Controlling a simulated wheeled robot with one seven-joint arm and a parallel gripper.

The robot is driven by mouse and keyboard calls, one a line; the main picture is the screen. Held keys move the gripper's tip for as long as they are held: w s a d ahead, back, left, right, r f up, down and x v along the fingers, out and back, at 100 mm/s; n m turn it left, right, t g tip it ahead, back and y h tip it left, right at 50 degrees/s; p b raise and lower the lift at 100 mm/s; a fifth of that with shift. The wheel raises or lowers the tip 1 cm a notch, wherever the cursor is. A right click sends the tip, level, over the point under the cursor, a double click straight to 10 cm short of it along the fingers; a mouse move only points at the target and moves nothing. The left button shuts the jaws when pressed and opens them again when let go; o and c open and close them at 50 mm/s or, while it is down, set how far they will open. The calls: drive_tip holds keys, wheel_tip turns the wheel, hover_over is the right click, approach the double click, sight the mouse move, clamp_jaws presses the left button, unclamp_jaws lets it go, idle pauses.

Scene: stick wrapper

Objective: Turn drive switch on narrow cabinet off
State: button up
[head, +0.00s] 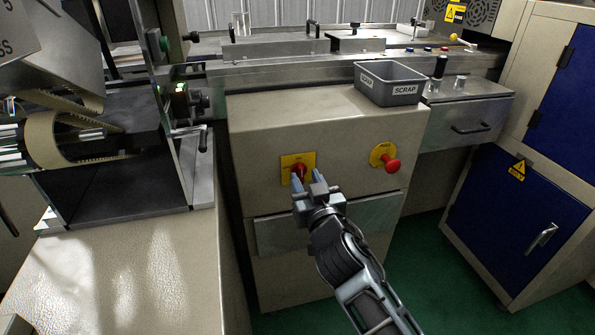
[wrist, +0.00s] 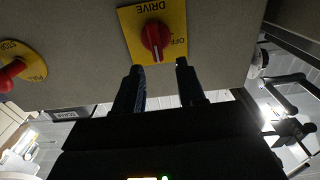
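The drive switch is a red rotary knob (head: 299,169) on a yellow plate (head: 285,160) on the front of the narrow cabinet (head: 262,125). The wrist view is upside down and shows the red knob (wrist: 153,34) and the plate (wrist: 131,22) with the words DRIVE and OFF. A pale mark shows at the knob's lower end there. My gripper (head: 307,177) is open in front of the knob. In the wrist view its two fingertips (wrist: 159,67) stand apart, just below the knob, with nothing between them. The head view partly hides the knob behind the fingers.
A red push-pull button (head: 391,165) on a yellow plate sits right of the switch. A grey SCRAP bin (head: 392,85) stands on the cabinet top. A drawer (head: 467,126) and a blue-doored cabinet (head: 520,215) are on the right. Machinery (head: 110,130) stands close on the left.

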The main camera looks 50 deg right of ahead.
sight(302, 169)
drive_tip(key=shift+x, duration=1.95)
drive_tip(key=shift+c, duration=0.3)
clamp_jaws()
